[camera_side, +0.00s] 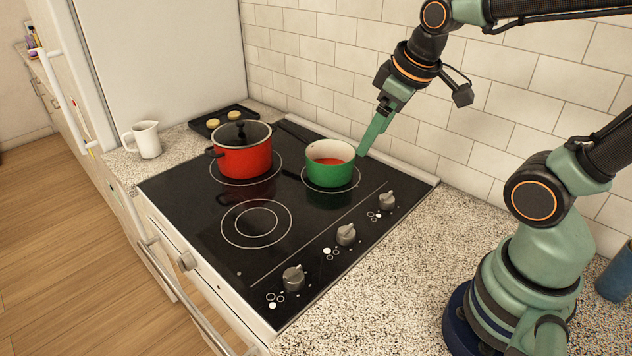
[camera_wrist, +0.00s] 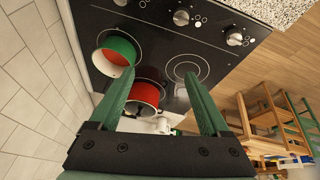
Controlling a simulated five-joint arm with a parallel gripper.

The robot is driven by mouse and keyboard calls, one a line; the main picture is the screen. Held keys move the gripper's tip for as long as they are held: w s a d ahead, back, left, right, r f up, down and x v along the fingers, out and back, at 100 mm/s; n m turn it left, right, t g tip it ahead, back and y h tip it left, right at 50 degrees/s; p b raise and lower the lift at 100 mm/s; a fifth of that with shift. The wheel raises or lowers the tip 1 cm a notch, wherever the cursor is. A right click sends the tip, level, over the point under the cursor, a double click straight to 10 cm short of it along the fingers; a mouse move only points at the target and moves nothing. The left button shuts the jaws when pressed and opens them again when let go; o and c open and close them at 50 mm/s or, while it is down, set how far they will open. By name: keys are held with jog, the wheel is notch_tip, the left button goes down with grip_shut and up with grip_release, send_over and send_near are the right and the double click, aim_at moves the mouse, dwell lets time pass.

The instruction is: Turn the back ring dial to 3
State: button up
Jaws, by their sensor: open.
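Three grey dials stand in a row on the black cooktop's right strip. The dial nearest the wall (camera_side: 387,201) shows at the top edge of the wrist view (camera_wrist: 121,2). The middle dial (camera_side: 346,235) also shows there (camera_wrist: 181,17), as does the front dial (camera_side: 293,279). Small ring marks sit beside each dial; the numbers are too small to read. My gripper (camera_side: 365,150) points down close to the wall, above and just beyond the green pot, apart from all the dials. In the wrist view its fingers (camera_wrist: 158,78) are spread with nothing held.
A green pot (camera_side: 330,175) with red contents and a lidded red pot (camera_side: 243,158) stand on the cooktop (camera_side: 195,205). One ring is bare. A white jug (camera_side: 147,139) and a dark tray (camera_side: 222,120) lie beyond. The tiled wall (camera_side: 335,60) is close behind my gripper.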

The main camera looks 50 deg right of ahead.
jog(key=w+d+f+n+g, duration=0.2)
jog(key=d+f+n, duration=0.25)
jog(key=d, duration=0.25)
jog(key=n+g, duration=0.2)
jog(key=n, duration=0.2)
send_near(388, 194)
jog(key=f, duration=1)
jog(key=shift+w, duration=0.25)
jog(key=shift+r, duration=0.1)
grip_shut()
